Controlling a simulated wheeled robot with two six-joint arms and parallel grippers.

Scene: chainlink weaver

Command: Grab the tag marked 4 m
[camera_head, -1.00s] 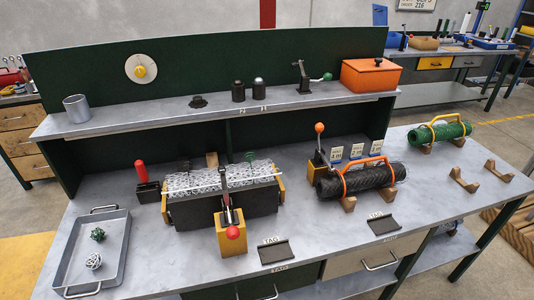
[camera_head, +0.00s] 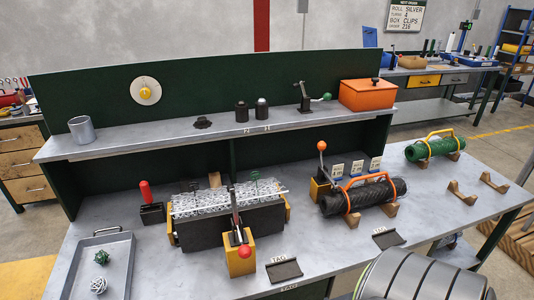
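Three small white tags stand in a row on the bench behind the black mesh roll: a left tag (camera_head: 337,171), a middle tag (camera_head: 357,168) and a right tag (camera_head: 375,163). Their print is too small to read, so I cannot tell which is marked 4 m. The black roll (camera_head: 360,195), with an orange handle, lies in front of them and hides their lower parts. Two dark holders labelled TAG, one in the middle (camera_head: 285,269) and one to its right (camera_head: 389,239), lie near the front edge and look empty. Neither gripper is in view.
A lever with an orange ball (camera_head: 321,146) stands just left of the tags. The weaving fixture (camera_head: 225,221) with a red-knobbed lever is left of centre. A green roll (camera_head: 434,146) is at right. A tray (camera_head: 117,271) stands at left. An orange box (camera_head: 368,94) is on the shelf.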

